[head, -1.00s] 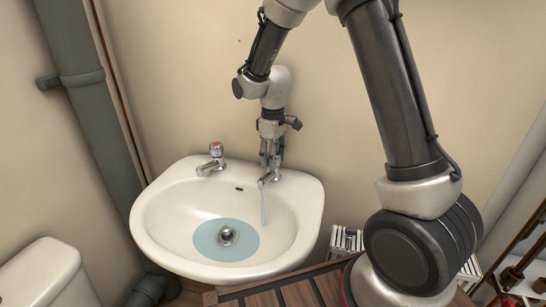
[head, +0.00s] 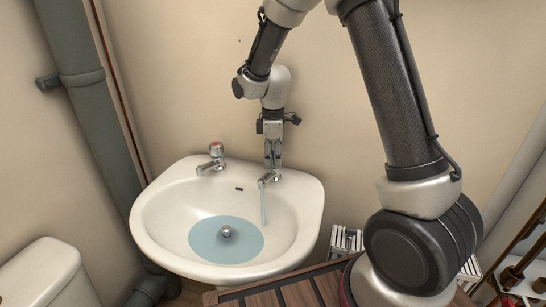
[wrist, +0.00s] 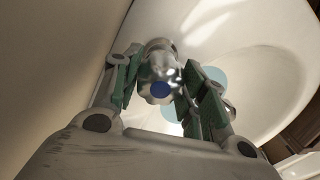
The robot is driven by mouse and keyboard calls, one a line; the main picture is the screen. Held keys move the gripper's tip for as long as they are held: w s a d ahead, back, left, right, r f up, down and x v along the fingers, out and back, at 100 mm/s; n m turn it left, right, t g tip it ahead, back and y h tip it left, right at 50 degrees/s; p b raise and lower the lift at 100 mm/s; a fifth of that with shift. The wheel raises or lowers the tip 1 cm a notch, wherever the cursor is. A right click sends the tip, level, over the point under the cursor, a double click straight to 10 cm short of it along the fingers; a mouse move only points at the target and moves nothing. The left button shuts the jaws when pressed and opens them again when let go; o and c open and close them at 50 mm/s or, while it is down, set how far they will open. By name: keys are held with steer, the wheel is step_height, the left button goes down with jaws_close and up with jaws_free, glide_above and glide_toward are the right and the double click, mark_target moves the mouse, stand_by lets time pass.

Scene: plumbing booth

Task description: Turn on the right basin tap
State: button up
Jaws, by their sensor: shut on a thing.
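The right basin tap (head: 269,178) stands on the back rim of the white basin (head: 312,215). A thin stream of water (head: 264,207) falls from its spout. My gripper (head: 272,162) points down from above and is shut on the tap's handle. In the wrist view the handle (wrist: 160,76), with a blue cap, sits between the green finger pads of my gripper (wrist: 158,88). The left tap (head: 212,160), with a red cap, stands apart on the same rim, with no water visible from it.
Pale blue water (head: 208,243) lies in the bowl around the drain plug (head: 226,231). A slatted wooden surface (head: 290,294) is at the front right.

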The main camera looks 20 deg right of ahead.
mark_target(273, 153)
steer(key=o, duration=1)
steer(key=shift+o, duration=0.2)
step_height(273, 153, up, 12)
